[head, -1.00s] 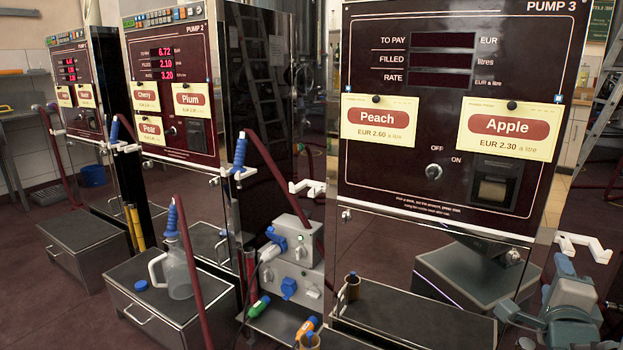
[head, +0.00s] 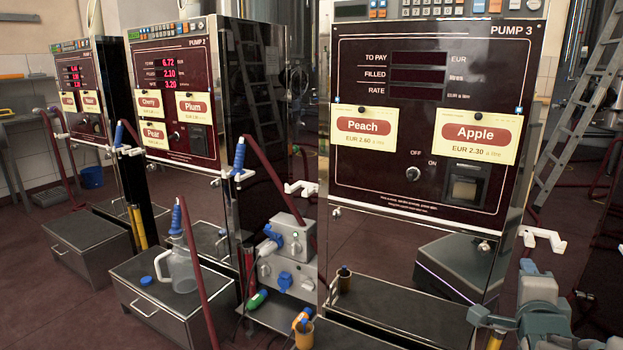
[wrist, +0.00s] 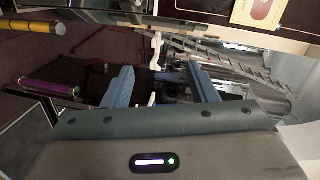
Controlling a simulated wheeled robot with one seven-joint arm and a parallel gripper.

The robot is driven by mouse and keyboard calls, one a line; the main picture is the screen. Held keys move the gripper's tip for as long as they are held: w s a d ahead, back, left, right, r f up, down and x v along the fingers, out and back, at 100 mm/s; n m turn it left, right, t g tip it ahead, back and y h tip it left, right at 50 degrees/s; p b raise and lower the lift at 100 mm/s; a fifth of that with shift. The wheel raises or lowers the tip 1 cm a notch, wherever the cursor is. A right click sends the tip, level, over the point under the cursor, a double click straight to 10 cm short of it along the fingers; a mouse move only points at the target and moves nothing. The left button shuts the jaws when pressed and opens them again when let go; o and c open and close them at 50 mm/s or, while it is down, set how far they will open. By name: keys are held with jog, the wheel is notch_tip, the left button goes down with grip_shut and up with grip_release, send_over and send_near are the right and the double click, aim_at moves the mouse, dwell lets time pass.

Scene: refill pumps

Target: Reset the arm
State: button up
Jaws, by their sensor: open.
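My gripper (wrist: 160,90) shows in the wrist view with its two blue-grey fingers apart and nothing between them. In the head view my gripper (head: 490,328) is at the lower right, in front of the right side of pump 3 (head: 345,150). It is apart from the pump's front and below the white holder (head: 541,238) on the pump's right side. Pump 3 carries a Peach card (head: 362,128) and an Apple card (head: 475,133), and its displays are dark.
A jug (head: 181,270) with a blue nozzle in it stands on the steel box (head: 150,292) before pump 2 (head: 185,120). A grey socket unit (head: 290,245) stands between pumps 2 and 3. A ladder (head: 580,110) leans at the right. Open floor lies at lower left.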

jog(key=a+r+n+g+y+p, duration=0.3)
jog(key=a+r+n+p, duration=0.25)
jog(key=a+p, duration=0.2)
jog(key=a+r+n+g+y+p, duration=0.2)
jog(key=a+r+n+y+p, duration=0.15)
jog(key=a+n+p, duration=0.45)
jog(key=s+a+r+n+g+y+p, duration=0.2)
jog(key=s+a+r+n+g+p, duration=0.4)
jog(key=a+p, duration=0.5)
jog(key=s+r+n, duration=0.2)
jog(key=s, duration=0.1)
jog(key=shift+s+a+r, duration=0.15)
jog(key=shift+a, duration=0.15)
jog(key=shift+n, duration=0.25)
jog(key=c, duration=0.4)
jog(key=shift+a, duration=0.1)
jog(key=shift+c, duration=0.2)
